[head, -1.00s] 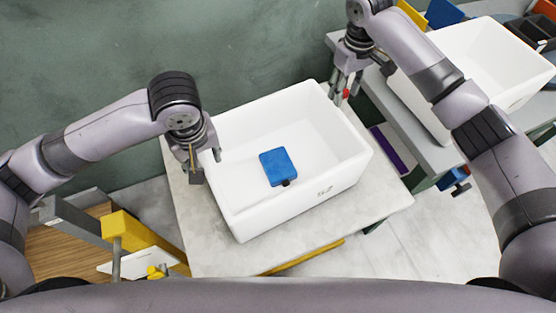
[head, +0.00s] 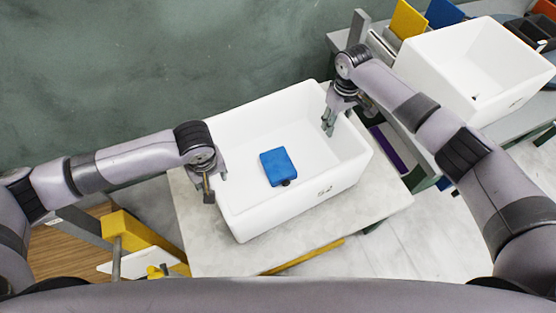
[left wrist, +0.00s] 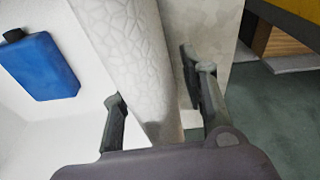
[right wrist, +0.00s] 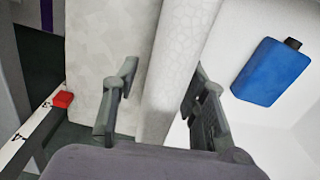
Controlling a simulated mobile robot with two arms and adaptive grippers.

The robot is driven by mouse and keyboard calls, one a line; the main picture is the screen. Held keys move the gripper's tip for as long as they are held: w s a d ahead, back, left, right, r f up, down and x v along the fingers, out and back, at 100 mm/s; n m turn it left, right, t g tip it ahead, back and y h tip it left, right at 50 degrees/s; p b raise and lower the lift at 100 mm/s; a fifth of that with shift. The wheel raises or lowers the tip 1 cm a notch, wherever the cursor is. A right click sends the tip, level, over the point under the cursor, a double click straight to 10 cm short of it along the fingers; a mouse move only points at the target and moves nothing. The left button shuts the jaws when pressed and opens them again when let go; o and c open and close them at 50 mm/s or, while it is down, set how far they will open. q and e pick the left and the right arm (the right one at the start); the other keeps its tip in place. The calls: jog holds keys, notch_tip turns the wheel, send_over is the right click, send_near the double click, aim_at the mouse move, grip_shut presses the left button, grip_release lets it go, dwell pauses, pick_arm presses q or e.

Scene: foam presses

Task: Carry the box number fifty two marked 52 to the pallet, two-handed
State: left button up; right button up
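The white foam box (head: 290,205) stands on a pale table, with a dark, hard-to-read mark on its front wall and a blue block (head: 278,167) inside. My left gripper (head: 208,192) is at its left wall. In the left wrist view its fingers (left wrist: 155,85) are apart, one on each side of the wall (left wrist: 125,45). My right gripper (head: 328,125) is at the right wall near the far corner. In the right wrist view its fingers (right wrist: 162,80) are apart, straddling the wall (right wrist: 175,60). Which surface is the pallet, I cannot tell for sure.
A second white box (head: 440,75) stands on a grey bench at the upper right. A yellow part (head: 140,238) on a frame and a brown slatted wooden surface (head: 60,260) lie at the lower left. The pale table (head: 205,250) has bare space in front of the box.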

pick_arm(q)
jog(key=shift+c, duration=0.2)
pick_arm(e)
jog(key=shift+c, duration=0.2)
pick_arm(q)
grip_shut()
pick_arm(e)
grip_shut()
pick_arm(q)
jog(key=shift+r, duration=0.1)
